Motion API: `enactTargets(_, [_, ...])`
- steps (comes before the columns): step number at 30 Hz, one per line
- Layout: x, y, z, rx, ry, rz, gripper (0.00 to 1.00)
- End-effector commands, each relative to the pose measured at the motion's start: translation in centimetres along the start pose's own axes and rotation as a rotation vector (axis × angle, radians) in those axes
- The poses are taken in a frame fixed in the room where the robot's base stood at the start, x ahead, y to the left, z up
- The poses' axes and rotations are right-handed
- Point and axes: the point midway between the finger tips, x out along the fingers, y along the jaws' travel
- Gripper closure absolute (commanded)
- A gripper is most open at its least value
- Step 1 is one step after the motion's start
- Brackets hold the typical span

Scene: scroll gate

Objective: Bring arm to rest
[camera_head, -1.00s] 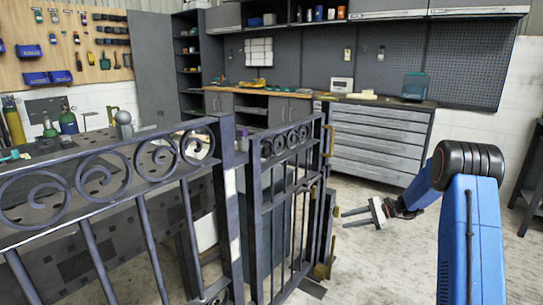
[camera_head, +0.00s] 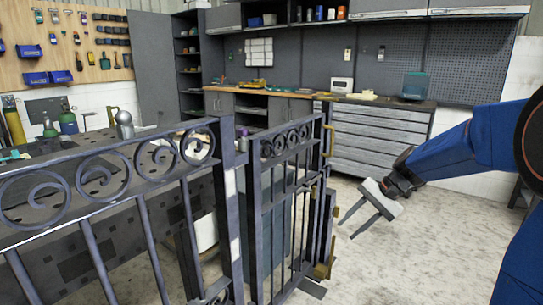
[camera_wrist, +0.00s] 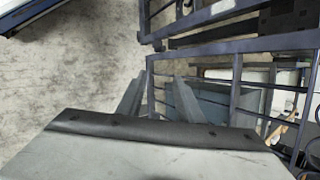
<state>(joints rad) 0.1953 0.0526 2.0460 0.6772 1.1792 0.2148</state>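My gripper (camera_head: 347,224) is at the right of the head view, on my blue arm. Its two fingers are spread apart with nothing between them. It hangs in the air to the right of the scroll gate (camera_head: 254,222), apart from it. The gate is dark metal with scrolls along its top and brass-coloured fittings at its right edge. In the wrist view my gripper (camera_wrist: 157,90) shows its two fingers apart, with the gate's bars (camera_wrist: 235,85) beyond them.
A fixed scroll railing (camera_head: 70,205) runs along the left, with a dark table behind it. A grey drawer cabinet (camera_head: 375,145) and a workbench stand at the back. The pale concrete floor (camera_head: 400,265) to the right of the gate is clear.

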Motion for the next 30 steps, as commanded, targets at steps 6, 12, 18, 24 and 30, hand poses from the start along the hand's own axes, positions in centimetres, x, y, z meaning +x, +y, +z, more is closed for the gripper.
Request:
enactTargets(6, [-1.6,2.9,5.6,-0.143,0.084,0.080,0.67])
enactTargets(12, [-2.8,6.0,9.9,-0.272,0.162,0.154,0.67])
enactTargets(18, [-3.8,9.5,13.6,-0.400,0.242,0.225,0.67])
enactTargets(24, [-4.5,13.2,16.7,-0.527,0.323,0.297,0.67])
enactTargets(30, [-5.0,17.0,19.1,-0.653,0.407,0.368,0.67])
